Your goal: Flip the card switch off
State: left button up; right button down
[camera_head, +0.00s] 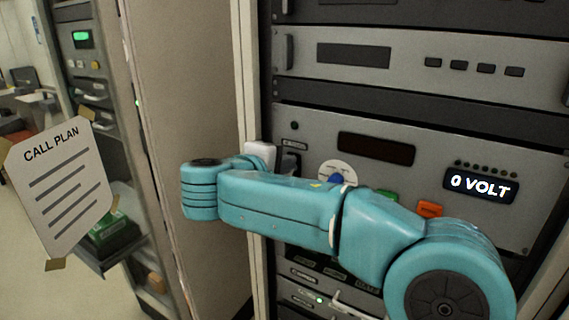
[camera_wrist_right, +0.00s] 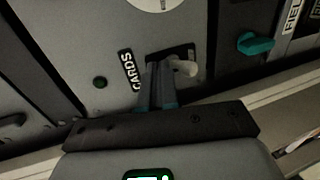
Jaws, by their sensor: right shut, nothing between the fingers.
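The card switch (camera_wrist_right: 184,68) shows in the right wrist view as a pale, rounded lever sticking out of a dark slot, beside a label reading "CARDS" (camera_wrist_right: 130,70). My right gripper (camera_wrist_right: 158,82) is shut and empty, its fingers at the slot, just left of the lever tip. I cannot tell whether they touch the lever. In the head view my right gripper (camera_head: 289,158) is at the left side of the grey rack panel (camera_head: 300,118), mostly hidden by my teal arm. The switch cannot be made out there. My left gripper is not in view.
The panel carries a lit "0 VOLT" display (camera_head: 481,186), an orange button (camera_head: 430,209) and a white dial (camera_head: 337,173). A teal knob (camera_wrist_right: 256,44) shows right of the switch in the wrist view.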

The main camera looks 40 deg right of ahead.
jog(key=s+a, duration=0.3)
jog(key=a, duration=0.4)
jog(key=shift+s+a+r+b, duration=0.15)
jog(key=shift+a+r+b, duration=0.2)
jog(key=shift+r, duration=0.1)
dwell(0.3)
